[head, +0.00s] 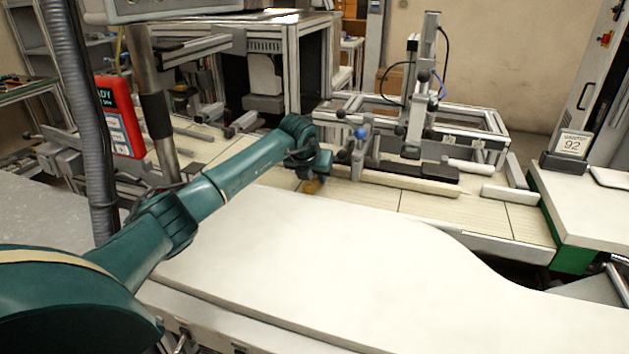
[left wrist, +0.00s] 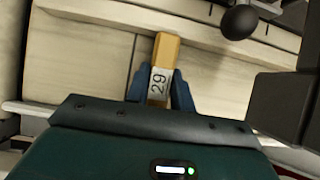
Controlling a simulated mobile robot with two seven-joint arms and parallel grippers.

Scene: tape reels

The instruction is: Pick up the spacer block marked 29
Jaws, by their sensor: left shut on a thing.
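The spacer block marked 29 (left wrist: 165,55) is a yellow-orange block with a white label, seen in the left wrist view. My left gripper (left wrist: 160,90) is shut on it, with a blue finger on each side of the label. In the head view my left gripper (head: 313,178) is at the end of the green arm, over the pale bench top, and a small part of the block (head: 311,187) shows below it. I cannot tell whether the block touches the bench. My right gripper is in neither view.
A metal frame fixture (head: 420,110) with a black ball knob (left wrist: 239,22) stands beside the gripper. A wide white worktop (head: 330,250) lies in front and is clear. A sign marked 92 (head: 572,144) stands at the right.

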